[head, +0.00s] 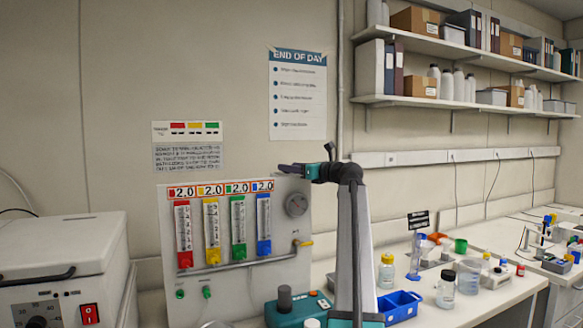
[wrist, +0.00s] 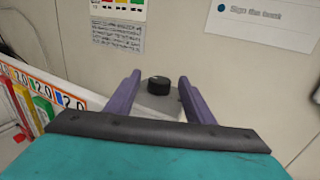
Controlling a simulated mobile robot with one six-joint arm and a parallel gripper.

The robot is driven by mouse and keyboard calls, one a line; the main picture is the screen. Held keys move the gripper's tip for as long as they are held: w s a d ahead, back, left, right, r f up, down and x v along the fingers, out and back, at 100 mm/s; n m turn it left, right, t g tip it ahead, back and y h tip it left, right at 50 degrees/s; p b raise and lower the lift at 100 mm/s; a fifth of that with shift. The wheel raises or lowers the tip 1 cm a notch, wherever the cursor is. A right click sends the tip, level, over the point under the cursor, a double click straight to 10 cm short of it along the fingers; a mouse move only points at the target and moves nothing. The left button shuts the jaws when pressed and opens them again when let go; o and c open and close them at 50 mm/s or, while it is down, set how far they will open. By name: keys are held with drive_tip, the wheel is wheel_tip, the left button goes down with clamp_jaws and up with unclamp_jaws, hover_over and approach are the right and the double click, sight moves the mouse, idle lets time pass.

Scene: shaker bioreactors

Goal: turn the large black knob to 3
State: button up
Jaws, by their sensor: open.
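My gripper (head: 284,168) is above the top right part of the flowmeter panel in the head view, pointing left. In the wrist view its two purple fingers (wrist: 159,77) are spread and empty. A short black cylindrical knob (wrist: 158,86) shows between the fingertips, on a pale grey surface; no contact is visible. Its scale and pointer cannot be read. The head view shows a round grey dial (head: 296,205) at the panel's right; I cannot tell if it is the same thing. Another dark knob (head: 41,321) is on the white box at lower left, cut by the frame.
The flowmeter panel (head: 180,282) carries several coloured tubes and a yellow-handled valve (head: 303,243). The white box (head: 60,245) has a red switch (head: 90,314). Bottles (head: 446,290) and a blue rack (head: 400,307) stand at right. The wall above the panel is flat.

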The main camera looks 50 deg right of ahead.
drive_tip(key=shift+w, duration=0.3)
drive_tip(key=c, duration=1)
drive_tip(key=shift+a+r+m+h+p, duration=0.15)
drive_tip(key=shift+m+h+p, duration=0.25)
drive_tip(key=shift+h+p, duration=0.4)
drive_tip(key=shift+a+m+h+p, duration=0.15)
drive_tip(key=shift+m+h+p, duration=0.3)
drive_tip(key=shift+p, duration=0.5)
drive_tip(key=shift+c, duration=0.2)
drive_tip(key=m+h+p, duration=0.1)
drive_tip(key=p, duration=0.1)
drive_tip(key=m+h+p, duration=0.1)
drive_tip(key=h+p, duration=0.1)
drive_tip(key=p, duration=0.1)
drive_tip(key=shift+a+g, duration=0.15)
drive_tip(key=shift+g, duration=0.25)
drive_tip(key=m+g+h+p, duration=0.1)
drive_tip(key=h+p, duration=0.1)
drive_tip(key=p, duration=0.2)
drive_tip(key=m+h+p, duration=0.1)
drive_tip(key=p, duration=0.3)
drive_tip(key=shift+w+a+m+g+h, duration=0.15)
drive_tip(key=shift+m+g+h, duration=0.1)
drive_tip(key=shift+g+h, duration=0.15)
drive_tip(key=shift+m+g+h+p, duration=0.75)
drive_tip(key=shift+h+p, duration=0.3)
drive_tip(key=shift+p, duration=0.45)
